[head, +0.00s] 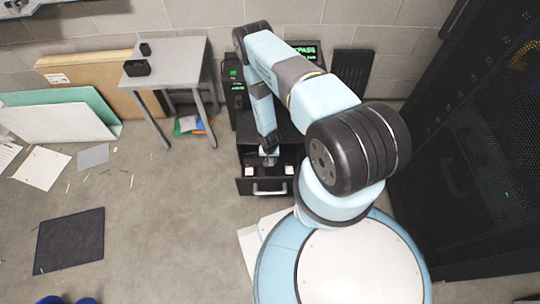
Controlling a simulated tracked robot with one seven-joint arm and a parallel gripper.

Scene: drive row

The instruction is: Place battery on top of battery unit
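The battery unit (238,118) is a black cabinet standing against the wall, with green lit displays on it. A black drawer (265,186) with a metal handle stands pulled out at its front. My gripper (268,159) points down into the drawer, near its middle. Small white patches show inside at its left (250,171) and right, perhaps parts of batteries. I cannot clearly make out a battery. The gripper's fingers are too small and dark to tell whether they are open or hold something. My arm hides much of the unit's top.
A grey table (180,58) with small black objects stands left of the unit. A tall black rack (475,150) stands at the right. Boards (60,118) lean on the wall at far left. A dark mat (69,240) and scattered papers lie on the otherwise open floor.

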